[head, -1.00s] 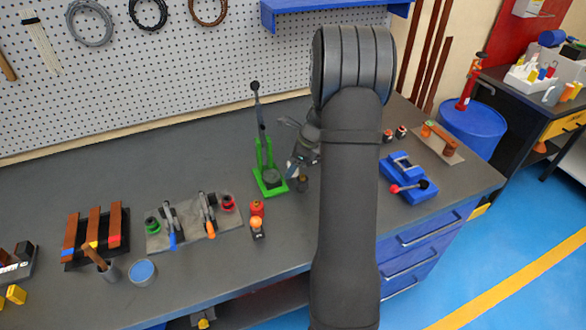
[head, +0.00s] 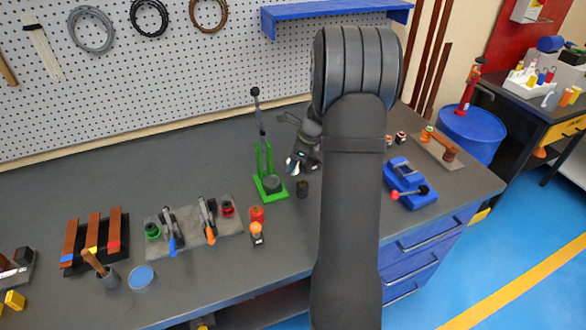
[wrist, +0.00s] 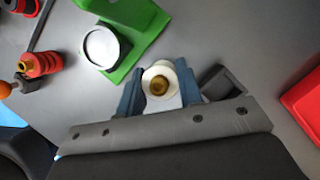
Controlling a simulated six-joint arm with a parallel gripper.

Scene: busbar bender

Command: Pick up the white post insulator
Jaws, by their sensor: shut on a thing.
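The white post insulator (wrist: 150,74) shows in the wrist view as a round white body with a brass centre. It sits between the two blue-grey fingers of my gripper (wrist: 160,92), which is shut on it. In the head view my gripper (head: 298,165) is just right of the green press, and a small white part of the insulator (head: 290,167) shows there. My arm hides part of the bench behind it.
The green press (head: 268,184) with a tall lever stands close left of my gripper. Red and orange-topped insulators (head: 257,226) stand front left. A blue vise-like tool (head: 408,182) is at right.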

